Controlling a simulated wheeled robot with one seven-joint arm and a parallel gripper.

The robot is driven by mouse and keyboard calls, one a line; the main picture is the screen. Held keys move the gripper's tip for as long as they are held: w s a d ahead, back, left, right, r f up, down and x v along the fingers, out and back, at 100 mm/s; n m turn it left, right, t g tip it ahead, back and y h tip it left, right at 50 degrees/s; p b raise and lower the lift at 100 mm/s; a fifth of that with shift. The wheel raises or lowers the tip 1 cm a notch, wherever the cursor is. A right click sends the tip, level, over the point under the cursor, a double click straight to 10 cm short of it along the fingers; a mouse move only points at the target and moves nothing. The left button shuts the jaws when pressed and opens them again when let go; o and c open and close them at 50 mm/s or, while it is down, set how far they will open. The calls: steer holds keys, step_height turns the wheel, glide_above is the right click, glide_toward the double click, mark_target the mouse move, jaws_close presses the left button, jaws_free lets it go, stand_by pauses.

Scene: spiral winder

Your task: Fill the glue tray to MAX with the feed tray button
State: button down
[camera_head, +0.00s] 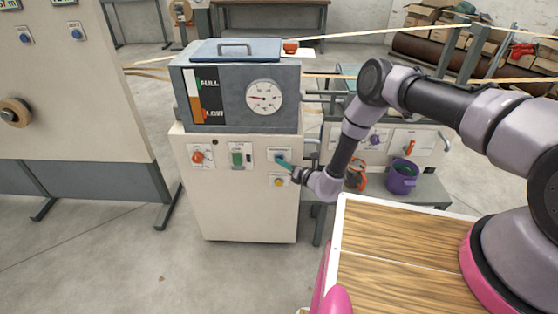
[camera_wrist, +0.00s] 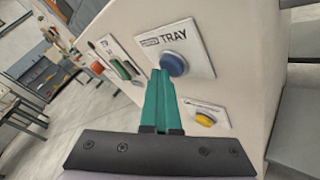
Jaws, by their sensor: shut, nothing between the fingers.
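A blue button (camera_wrist: 173,63) sits on a white plate reading "TRAY" in the wrist view; its first word is too small to read. In the head view this plate (camera_head: 279,154) is on the front of the cream cabinet. My gripper (camera_wrist: 160,74) is shut and empty, its teal fingertips at the lower left edge of the blue button. I cannot tell whether they touch it. In the head view the teal fingertips (camera_head: 280,160) cover most of the button. I cannot make out a glue tray or a MAX mark.
A yellow button (camera_wrist: 205,119) is just below. A green switch (camera_head: 237,155) and a red-orange knob (camera_head: 198,157) are to the left. Above stand a FULL/LOW gauge (camera_head: 207,95) and a dial (camera_head: 264,97). A purple bucket (camera_head: 402,178) stands right.

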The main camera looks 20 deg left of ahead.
steer(key=shift+s, duration=0.1)
stand_by(0.5)
steer(key=shift+s+d, duration=0.25)
steer(key=shift+s, duration=0.5)
steer(key=s, duration=0.2)
steer(key=s+d, duration=0.1)
steer(key=s, duration=0.2)
stand_by(0.9)
